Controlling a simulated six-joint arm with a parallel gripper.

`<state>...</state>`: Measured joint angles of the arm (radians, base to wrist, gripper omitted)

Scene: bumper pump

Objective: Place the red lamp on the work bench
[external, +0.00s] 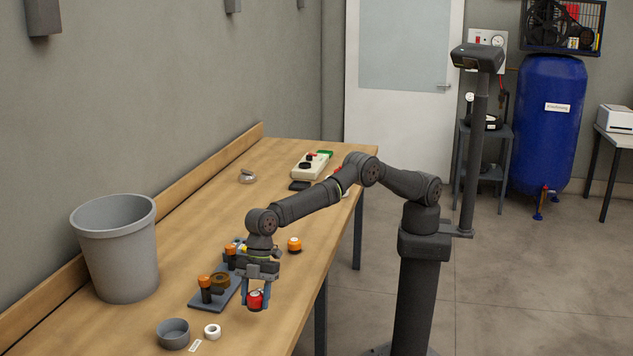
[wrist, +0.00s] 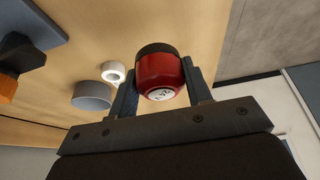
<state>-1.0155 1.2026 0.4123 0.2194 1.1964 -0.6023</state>
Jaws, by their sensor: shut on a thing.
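The red lamp (external: 255,299) is a small red cylinder with a dark end and a white labelled face. My gripper (external: 255,292) is shut on it, with one finger on each side. In the wrist view the red lamp (wrist: 162,75) sits between the two fingers of my gripper (wrist: 165,88). In the external view it is near the front edge of the wooden work bench (external: 232,325). I cannot tell whether the lamp touches the bench top.
A dark plate (external: 203,303) with orange-topped posts lies left of my gripper. A grey dish (external: 173,333), a white ring (external: 212,331) and a small label (external: 195,346) are nearer the camera. A grey bin (external: 118,255) stands at the left. An orange-topped piece (external: 294,244) stands behind my gripper.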

